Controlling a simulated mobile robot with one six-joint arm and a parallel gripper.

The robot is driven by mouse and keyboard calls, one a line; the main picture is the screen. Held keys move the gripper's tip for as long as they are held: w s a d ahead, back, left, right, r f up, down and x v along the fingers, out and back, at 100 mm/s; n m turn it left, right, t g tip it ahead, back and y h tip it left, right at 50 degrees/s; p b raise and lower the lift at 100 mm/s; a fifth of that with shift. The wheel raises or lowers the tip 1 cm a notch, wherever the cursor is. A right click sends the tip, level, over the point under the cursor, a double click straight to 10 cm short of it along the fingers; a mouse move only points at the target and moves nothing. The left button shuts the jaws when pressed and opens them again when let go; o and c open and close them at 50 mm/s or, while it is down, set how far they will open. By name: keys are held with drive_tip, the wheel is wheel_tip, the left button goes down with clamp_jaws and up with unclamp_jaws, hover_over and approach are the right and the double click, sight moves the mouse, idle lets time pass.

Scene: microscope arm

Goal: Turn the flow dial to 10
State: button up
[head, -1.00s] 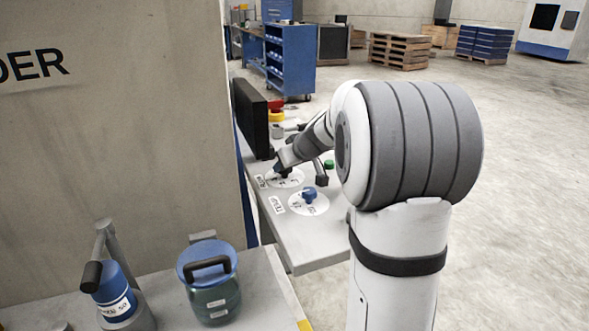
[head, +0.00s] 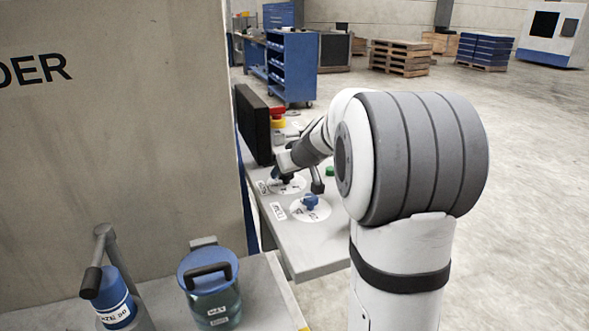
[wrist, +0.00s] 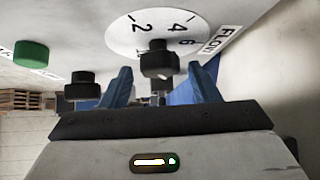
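The flow dial is a white disc (wrist: 128,38) with a black knob (wrist: 158,60), seen from close up in the wrist view. The numbers 2, 4 and 6 and a FLOW label (wrist: 217,40) show beside the knob. My gripper (wrist: 161,85) has its two blue fingers spread, one on each side of the knob in the picture, with gaps left and right. I cannot tell how deep the knob sits between them. The knob's exact setting is unclear.
A green button (wrist: 31,54) and a black knob-like part (wrist: 82,85) are beside the flow dial. A black screen (head: 254,124) stands close behind, left of the arm.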

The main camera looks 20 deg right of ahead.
drive_tip(key=shift+o, duration=0.2)
drive_tip(key=v, duration=0.7)
drive_tip(key=shift+s+r, duration=0.2)
drive_tip(key=shift+s, duration=0.1)
